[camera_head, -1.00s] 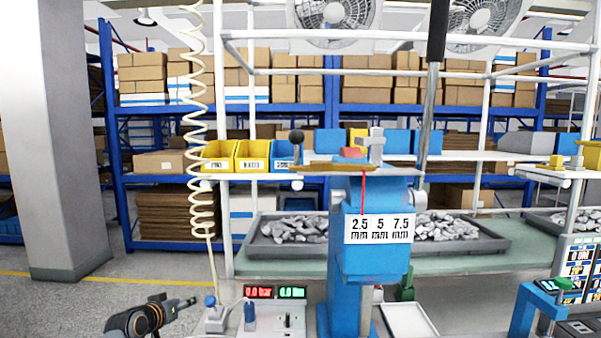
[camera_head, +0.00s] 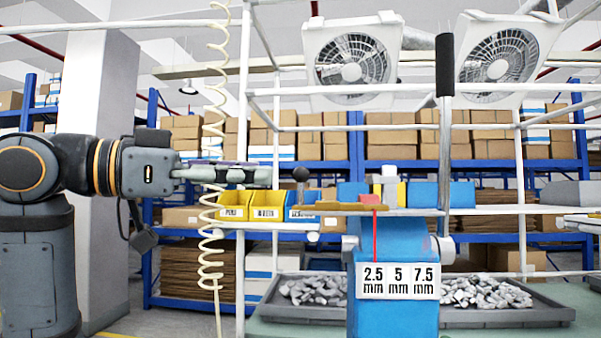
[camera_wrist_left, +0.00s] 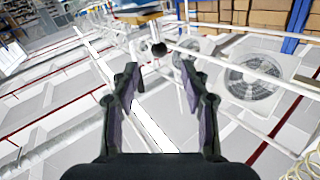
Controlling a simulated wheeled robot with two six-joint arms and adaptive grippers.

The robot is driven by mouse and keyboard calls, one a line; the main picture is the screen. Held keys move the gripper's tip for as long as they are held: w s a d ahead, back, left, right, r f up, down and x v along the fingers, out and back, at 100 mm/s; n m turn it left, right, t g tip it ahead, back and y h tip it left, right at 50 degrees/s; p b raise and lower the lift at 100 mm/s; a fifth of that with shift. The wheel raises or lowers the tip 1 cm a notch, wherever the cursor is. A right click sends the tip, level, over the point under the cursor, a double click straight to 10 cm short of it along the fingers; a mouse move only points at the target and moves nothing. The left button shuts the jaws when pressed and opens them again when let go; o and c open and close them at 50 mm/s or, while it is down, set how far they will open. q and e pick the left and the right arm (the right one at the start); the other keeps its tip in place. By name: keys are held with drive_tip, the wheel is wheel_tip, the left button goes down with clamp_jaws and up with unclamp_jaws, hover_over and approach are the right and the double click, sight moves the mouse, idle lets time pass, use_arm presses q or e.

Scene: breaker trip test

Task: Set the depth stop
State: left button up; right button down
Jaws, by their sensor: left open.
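A blue press (camera_head: 390,318) stands right of centre in the head view. Its white scale plate (camera_head: 398,281) reads 2.5, 5 and 7.5 mm, and a thin red pointer (camera_head: 375,235) hangs down at the 2.5 mark. A brown bar (camera_head: 345,208) lies across the top, with a black ball knob (camera_head: 300,174) upright at its left end. My left gripper (camera_head: 266,176) is open and empty, pointing right at the knob's height, a short gap from it. In the left wrist view the knob (camera_wrist_left: 159,49) shows beyond and between the open fingertips (camera_wrist_left: 160,75).
A coiled cream hose (camera_head: 213,215) hangs behind my left gripper. Yellow and blue bins (camera_head: 250,206) stand behind. A tall rod with a black grip (camera_head: 445,65) rises right of the knob. Grey trays of metal parts (camera_head: 480,312) flank the press.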

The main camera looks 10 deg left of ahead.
sight(302, 180)
use_arm(q)
drive_tip(key=p+x, duration=0.1)
drive_tip(key=x, duration=0.7)
drive_tip(key=shift+w+d, duration=0.15)
drive_tip(key=shift+d, duration=0.1)
clamp_jaws()
